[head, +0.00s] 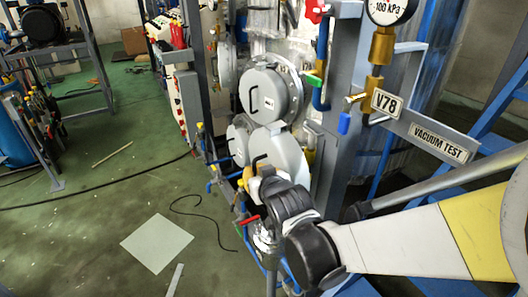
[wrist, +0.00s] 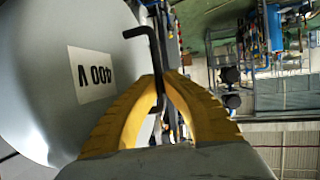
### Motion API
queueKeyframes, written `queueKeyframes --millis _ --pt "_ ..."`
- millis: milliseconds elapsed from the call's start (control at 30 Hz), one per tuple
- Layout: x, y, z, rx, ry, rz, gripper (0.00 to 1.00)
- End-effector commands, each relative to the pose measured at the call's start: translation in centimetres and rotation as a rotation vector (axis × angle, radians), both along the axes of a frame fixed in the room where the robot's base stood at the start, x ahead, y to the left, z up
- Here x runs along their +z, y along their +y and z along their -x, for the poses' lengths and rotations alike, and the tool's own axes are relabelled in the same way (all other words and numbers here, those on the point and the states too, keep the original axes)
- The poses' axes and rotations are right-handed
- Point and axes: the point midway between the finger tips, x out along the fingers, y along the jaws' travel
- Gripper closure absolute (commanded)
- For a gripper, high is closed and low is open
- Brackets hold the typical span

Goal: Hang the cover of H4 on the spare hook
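A grey round cover (head: 287,150) with a bent black handle is at my gripper (head: 252,182) in the head view. In the wrist view the cover (wrist: 50,110) fills the left side, with an upside-down label reading 400 V. The yellow fingers of my gripper (wrist: 161,82) close in from both sides on its black handle (wrist: 155,50), which runs between the fingertips. No H4 marking is readable, and I cannot pick out a spare hook.
A larger grey round cover (head: 266,95) with a black handle is above, and another (head: 238,142) is at left. A grey post (head: 345,100) carries the V78 tag (head: 386,102) and gauge (head: 391,8). Green floor (head: 110,200) is open at left.

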Motion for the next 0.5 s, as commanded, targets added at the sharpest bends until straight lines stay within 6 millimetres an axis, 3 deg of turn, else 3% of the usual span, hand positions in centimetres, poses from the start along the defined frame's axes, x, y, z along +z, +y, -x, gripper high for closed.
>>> queueKeyframes --millis 500 --pt "0.06 -0.27 0.06 -0.009 0.011 -0.024 1.0"
